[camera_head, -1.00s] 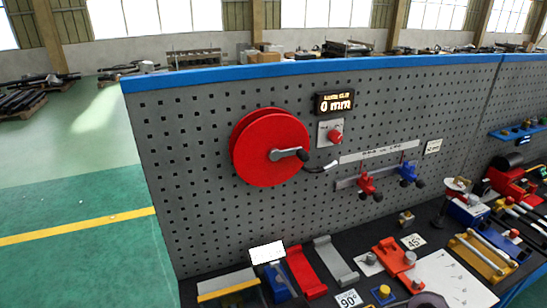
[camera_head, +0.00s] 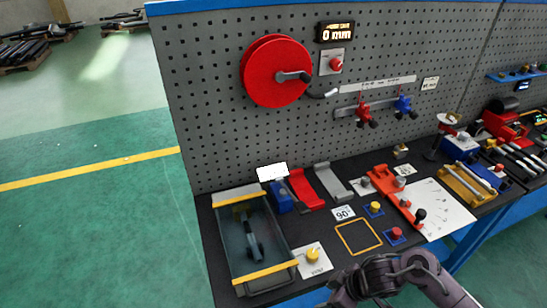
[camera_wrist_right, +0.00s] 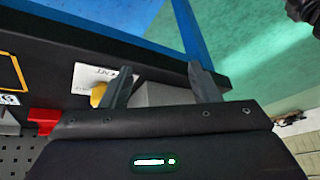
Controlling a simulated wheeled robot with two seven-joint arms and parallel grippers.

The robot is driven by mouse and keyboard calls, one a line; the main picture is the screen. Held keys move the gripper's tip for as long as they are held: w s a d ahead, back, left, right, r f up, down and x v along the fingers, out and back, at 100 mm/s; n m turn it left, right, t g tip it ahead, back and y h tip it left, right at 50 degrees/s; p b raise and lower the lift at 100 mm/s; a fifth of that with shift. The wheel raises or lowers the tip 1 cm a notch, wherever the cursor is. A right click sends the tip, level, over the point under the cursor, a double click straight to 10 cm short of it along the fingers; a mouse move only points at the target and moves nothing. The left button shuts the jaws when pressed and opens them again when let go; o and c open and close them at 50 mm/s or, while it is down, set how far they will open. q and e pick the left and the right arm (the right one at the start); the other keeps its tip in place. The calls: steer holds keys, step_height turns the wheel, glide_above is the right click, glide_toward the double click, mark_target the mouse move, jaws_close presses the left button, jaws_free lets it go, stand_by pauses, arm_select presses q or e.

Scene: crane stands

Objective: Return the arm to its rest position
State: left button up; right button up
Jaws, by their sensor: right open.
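My right arm (camera_head: 385,278) comes in at the bottom right of the head view, bent over the bench's front edge. Its gripper is below the frame there. In the right wrist view the right gripper (camera_wrist_right: 158,78) has its two dark fingers spread apart with nothing held between them. A grey surface shows behind the gap, and I cannot tell what it is. A yellow knob (camera_wrist_right: 98,95) on a white card shows beside the left finger, apparently beyond it. My left arm and left gripper are in neither current view.
A grey tray (camera_head: 228,259) with yellow end bars holds a dark tool at the bench's left end. A yellow knob (camera_head: 312,254) and a yellow-outlined square (camera_head: 340,234) lie right of it. A red reel (camera_head: 262,90) hangs on the pegboard (camera_head: 215,150). Green floor is open at left.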

steer(key=s+d+f+m+t+b, duration=0.1)
steer(key=s+d+f+m+b, duration=0.1)
steer(key=f, duration=0.7)
steer(key=s+d+f+m+h+b, duration=0.1)
steer(key=f+m, duration=0.1)
steer(key=f, duration=0.8)
steer(key=s+d+f+m+t+b, duration=0.1)
steer(key=s+d+f+m+b, duration=0.15)
steer(key=f, duration=0.65)
steer(key=s+d+f+m+g+h+b, duration=0.1)
steer(key=s+f+h, duration=0.1)
steer(key=s+f, duration=0.6)
steer(key=s+d+f+m+g+h+b, duration=0.1)
steer(key=s+f, duration=0.8)
steer(key=s, duration=0.9)
steer(key=shift+d+f+g+h+b, duration=0.2)
steer(key=shift+d+g+h+b, duration=0.25)
steer(key=shift+d+g+h, duration=0.25)
